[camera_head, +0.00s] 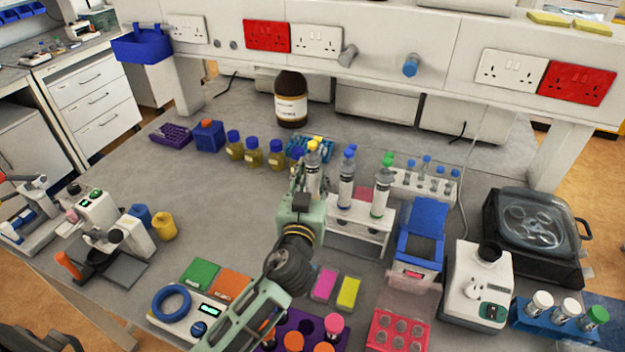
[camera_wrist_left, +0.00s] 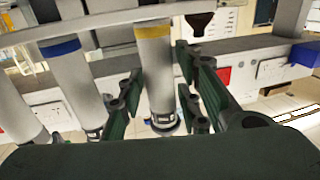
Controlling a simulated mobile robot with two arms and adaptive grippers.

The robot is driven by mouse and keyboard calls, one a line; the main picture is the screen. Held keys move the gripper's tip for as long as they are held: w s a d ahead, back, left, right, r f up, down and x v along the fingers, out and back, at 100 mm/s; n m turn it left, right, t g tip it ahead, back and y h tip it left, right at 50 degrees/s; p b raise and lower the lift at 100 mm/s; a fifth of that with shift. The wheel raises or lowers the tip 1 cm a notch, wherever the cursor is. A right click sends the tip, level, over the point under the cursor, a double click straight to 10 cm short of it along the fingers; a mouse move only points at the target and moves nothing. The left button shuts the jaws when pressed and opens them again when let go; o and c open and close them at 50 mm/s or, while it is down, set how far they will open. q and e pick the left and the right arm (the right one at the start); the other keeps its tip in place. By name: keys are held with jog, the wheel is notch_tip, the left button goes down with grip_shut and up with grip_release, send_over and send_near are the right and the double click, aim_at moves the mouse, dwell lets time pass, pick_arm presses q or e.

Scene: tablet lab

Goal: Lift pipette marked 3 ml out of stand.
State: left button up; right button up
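A white stand (camera_head: 372,243) holds three upright pipettes at the middle of the bench. They are a yellow-topped pipette (camera_head: 313,160), a blue-topped pipette (camera_head: 347,180) and a green-topped pipette (camera_head: 381,192). Their volume markings are too small to read. My left gripper (camera_head: 305,185) is at the yellow-topped pipette and hides its lower part. In the left wrist view, the open fingers (camera_wrist_left: 158,95) stand on either side of the yellow-banded pipette (camera_wrist_left: 154,75), with a narrow gap visible on the right side. The blue-banded pipette (camera_wrist_left: 65,70) is beside it. My right gripper is not in view.
Yellow bottles with blue caps (camera_head: 253,152) and a blue rack (camera_head: 318,146) stand behind the gripper. A brown bottle (camera_head: 291,100) is farther back. A blue-lidded box (camera_head: 421,235) is right of the stand.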

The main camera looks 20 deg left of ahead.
pick_arm(q)
grip_shut()
notch_tip(320, 180, up, 18)
jog(key=shift+r+b, duration=0.1)
jog(key=shift+b, duration=0.3)
dwell(0.5)
jog(key=shift+c, duration=1.5)
grip_release()
grip_shut()
